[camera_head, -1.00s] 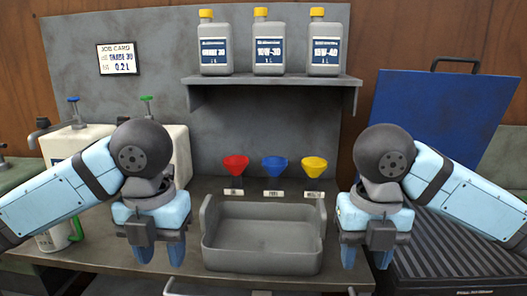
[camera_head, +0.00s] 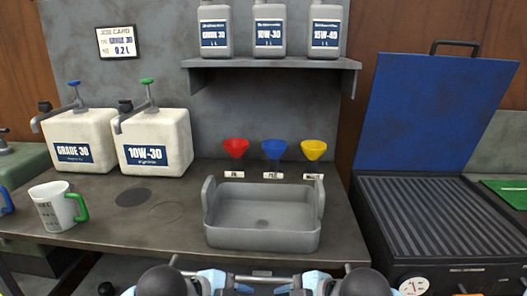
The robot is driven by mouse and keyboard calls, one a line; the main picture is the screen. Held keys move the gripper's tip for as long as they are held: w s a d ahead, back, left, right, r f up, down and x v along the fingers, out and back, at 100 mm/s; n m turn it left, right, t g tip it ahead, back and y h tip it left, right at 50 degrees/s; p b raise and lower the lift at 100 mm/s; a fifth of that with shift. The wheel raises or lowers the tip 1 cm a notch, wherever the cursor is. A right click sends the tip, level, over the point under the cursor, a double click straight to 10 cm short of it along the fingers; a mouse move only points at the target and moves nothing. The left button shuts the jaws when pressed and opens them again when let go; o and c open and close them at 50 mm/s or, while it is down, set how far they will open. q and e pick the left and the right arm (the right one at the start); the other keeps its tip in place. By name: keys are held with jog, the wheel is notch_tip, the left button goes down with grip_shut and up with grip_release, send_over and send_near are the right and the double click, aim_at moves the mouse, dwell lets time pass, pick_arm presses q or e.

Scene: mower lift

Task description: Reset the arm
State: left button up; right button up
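My two arms show only at the bottom edge, drawn in close to each other in front of the bench. The left gripper (camera_head: 236,288) and the right gripper (camera_head: 290,288) are partly cut off by the frame, with light-blue parts turned toward the middle. Their fingertips are not clear, so I cannot tell whether they are open or shut. I see nothing held in either one. Both are low, in front of the grey tray (camera_head: 262,240) and apart from it.
The bench (camera_head: 120,225) carries two white jugs, GRADE 30 (camera_head: 82,140) and 10W-30 (camera_head: 158,140), and a green-handled measuring cup (camera_head: 55,208). Red (camera_head: 236,147), blue (camera_head: 273,149) and yellow (camera_head: 313,150) funnels stand behind the tray. A ribbed grill (camera_head: 430,225) with raised blue lid stands right.

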pick_arm(q)
jog(key=s+a+f+n+t+y, duration=0.35)
jog(key=s+a+f+n, duration=0.35)
jog(key=f+n, duration=0.25)
jog(key=s+a+f+n+t+y, duration=0.2)
jog(key=s+a+f+n+t, duration=0.2)
jog(key=s+a+f+n, duration=0.45)
pick_arm(e)
jog(key=s+d+f+m+t+h, duration=0.35)
jog(key=s+d+f+m, duration=0.35)
jog(key=f+m, duration=0.25)
jog(key=s+d+f+m+t+h, duration=0.2)
jog(key=s+d+f+m+t, duration=0.2)
jog(key=s+d+f+m, duration=0.5)
pick_arm(q)
notch_tip(320, 180, up, 16)
jog(key=p, duration=2.5)
jog(key=shift+w+y, duration=0.35)
jog(key=shift+w, duration=0.1)
pick_arm(e)
notch_tip(320, 180, up, 17)
jog(key=w+n, duration=0.1)
jog(key=shift+w+a+f+g+h, duration=0.15)
jog(key=shift+w+a+g+h, duration=0.1)
jog(key=shift+a+g+h, duration=0.1)
pick_arm(q)
jog(key=shift+f+g, duration=0.1)
jog(key=shift+g, duration=0.15)
